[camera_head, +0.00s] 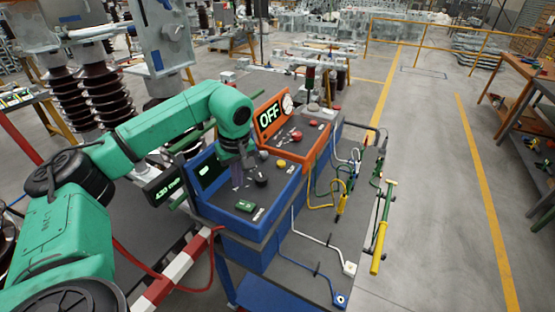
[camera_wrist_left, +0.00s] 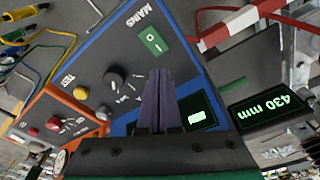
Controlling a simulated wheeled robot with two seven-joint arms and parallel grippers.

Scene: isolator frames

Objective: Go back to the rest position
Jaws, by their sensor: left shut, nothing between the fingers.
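My left gripper (camera_head: 238,182) is over the blue control box (camera_head: 222,210), beside its black knob (camera_head: 261,181). In the left wrist view its two purple-grey fingers (camera_wrist_left: 156,98) are together, with nothing between them. They point across the dark panel, between the black knob (camera_wrist_left: 117,76) and a lit green screen (camera_wrist_left: 198,113). A green switch (camera_wrist_left: 153,41) under the MAINS label lies beyond the fingertips. I cannot tell whether the fingertips touch the panel. My green left arm (camera_head: 175,125) reaches in from the left. My right gripper is not in view.
An orange box (camera_head: 318,150) with an OFF display (camera_head: 270,117) adjoins the blue one. Cables and a yellow-green handled rod (camera_head: 379,245) are on the right. A red-white bar (camera_head: 182,262) and insulators (camera_head: 105,92) stand left. Open floor (camera_head: 435,200) is on the right.

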